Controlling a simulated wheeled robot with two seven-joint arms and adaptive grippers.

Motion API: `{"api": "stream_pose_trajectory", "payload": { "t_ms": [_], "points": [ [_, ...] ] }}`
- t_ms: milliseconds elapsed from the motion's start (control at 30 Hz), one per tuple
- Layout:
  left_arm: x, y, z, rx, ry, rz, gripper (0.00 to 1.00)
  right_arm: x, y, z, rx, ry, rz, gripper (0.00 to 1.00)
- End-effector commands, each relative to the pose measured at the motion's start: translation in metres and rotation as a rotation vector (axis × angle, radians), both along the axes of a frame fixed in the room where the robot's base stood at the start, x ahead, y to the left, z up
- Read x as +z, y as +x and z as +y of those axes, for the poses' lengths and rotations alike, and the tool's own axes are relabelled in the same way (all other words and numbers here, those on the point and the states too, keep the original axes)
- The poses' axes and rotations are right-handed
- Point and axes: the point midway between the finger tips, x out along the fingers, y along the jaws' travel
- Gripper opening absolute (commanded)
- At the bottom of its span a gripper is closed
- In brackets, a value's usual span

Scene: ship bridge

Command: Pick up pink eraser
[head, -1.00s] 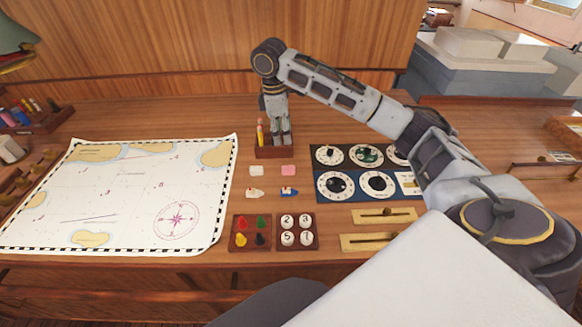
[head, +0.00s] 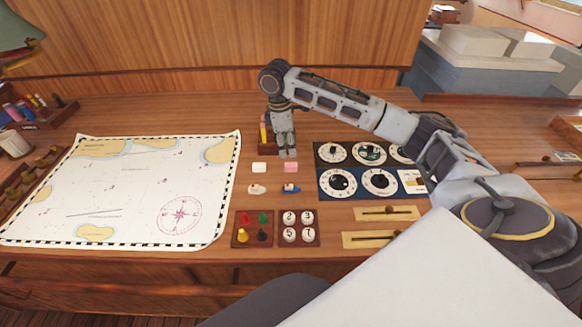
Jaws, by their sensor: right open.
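The pink eraser (head: 291,168) lies flat on the wooden desk, right of a white eraser (head: 259,167). My right gripper (head: 287,157) points down just behind and over the pink eraser, with its fingertips close to the eraser's far edge. It is open and holds nothing that I can see. Whether the fingertips touch the eraser cannot be told. My left gripper is not in view.
A dial panel (head: 331,184) is at right, a chart (head: 120,190) at left. Trays of pegs (head: 254,229) and numbered discs (head: 297,229) sit nearer.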

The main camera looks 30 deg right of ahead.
Motion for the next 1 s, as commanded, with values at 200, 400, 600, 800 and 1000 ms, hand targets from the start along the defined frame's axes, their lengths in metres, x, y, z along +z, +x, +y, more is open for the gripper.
{"api": "stream_pose_trajectory", "payload": {
  "t_ms": [200,400,600,800,1000],
  "points": [
    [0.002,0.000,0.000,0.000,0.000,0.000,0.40,-0.026,-0.002,-0.003,-0.001,-0.002,0.001,0.48],
    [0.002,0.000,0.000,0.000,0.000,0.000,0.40,-0.035,-0.002,-0.004,-0.001,0.000,0.000,0.48],
    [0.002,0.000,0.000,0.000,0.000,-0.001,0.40,-0.035,-0.002,-0.004,-0.001,0.000,0.000,0.48],
    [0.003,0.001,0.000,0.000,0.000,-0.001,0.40,-0.038,-0.003,-0.004,-0.001,-0.001,0.000,0.48],
    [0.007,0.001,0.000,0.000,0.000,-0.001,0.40,-0.055,-0.003,-0.006,-0.002,-0.001,0.002,0.48]
  ]
}}
